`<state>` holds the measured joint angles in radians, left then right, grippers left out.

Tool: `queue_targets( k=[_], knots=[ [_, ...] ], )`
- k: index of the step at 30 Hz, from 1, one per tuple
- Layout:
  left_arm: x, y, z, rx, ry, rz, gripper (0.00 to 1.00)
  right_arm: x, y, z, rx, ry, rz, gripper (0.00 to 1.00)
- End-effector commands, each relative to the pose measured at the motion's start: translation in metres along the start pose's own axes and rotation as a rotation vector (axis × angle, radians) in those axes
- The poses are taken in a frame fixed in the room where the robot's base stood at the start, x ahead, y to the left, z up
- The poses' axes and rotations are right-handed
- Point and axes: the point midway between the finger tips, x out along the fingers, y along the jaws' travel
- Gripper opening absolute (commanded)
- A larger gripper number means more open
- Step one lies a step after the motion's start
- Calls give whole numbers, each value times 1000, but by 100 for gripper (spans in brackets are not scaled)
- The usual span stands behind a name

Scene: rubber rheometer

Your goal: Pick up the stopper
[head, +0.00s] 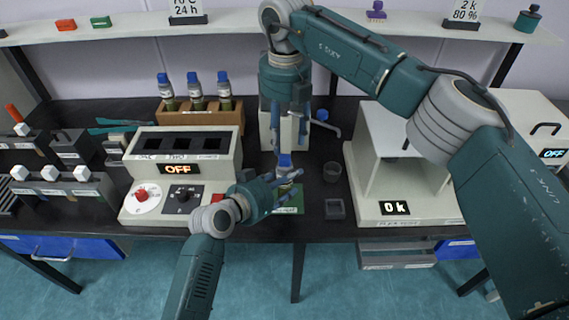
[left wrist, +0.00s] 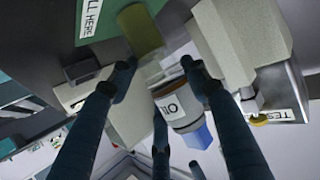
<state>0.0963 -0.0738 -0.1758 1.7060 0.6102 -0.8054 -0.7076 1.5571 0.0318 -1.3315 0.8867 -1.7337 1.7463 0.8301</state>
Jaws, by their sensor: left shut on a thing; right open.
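A bottle labelled OIL (left wrist: 172,108), with olive contents at its base, is held between the fingers of my left gripper (head: 283,186). Its blue stopper (head: 285,160) is on its top and also shows in the left wrist view (left wrist: 200,137). The bottle is at the green FILL HERE mat (head: 290,207); I cannot tell whether it touches the mat. My right gripper (head: 289,128) is open and empty, pointing down above and slightly behind the stopper, apart from it. The fingers of my left gripper hide part of the bottle.
Several blue-capped bottles (head: 196,92) stand in a wooden rack (head: 174,119) behind the white OFF machine (head: 180,150). A dark cup (head: 332,172) and a square grey tray (head: 335,209) lie right of the mat. A large white machine (head: 395,208) stands further right.

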Motion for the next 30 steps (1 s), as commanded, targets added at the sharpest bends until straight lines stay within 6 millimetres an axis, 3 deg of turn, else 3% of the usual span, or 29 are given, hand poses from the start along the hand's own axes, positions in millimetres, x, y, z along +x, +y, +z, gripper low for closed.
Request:
queue_targets(
  k=[8, 16, 24, 30],
  knots=[
    [0, 0, 0, 0, 0, 0, 16, 19, 1, 0, 0, 1, 0, 45],
    [0, 0, 0, 0, 0, 0, 16, 58, 1, 0, 1, 3, -1, 45],
    [0, 0, 0, 0, 0, 0, 16, 63, 2, 1, 2, -1, 0, 45],
    [0, 0, 0, 0, 0, 0, 16, 63, 2, 1, 2, 0, 0, 5]
  ],
)
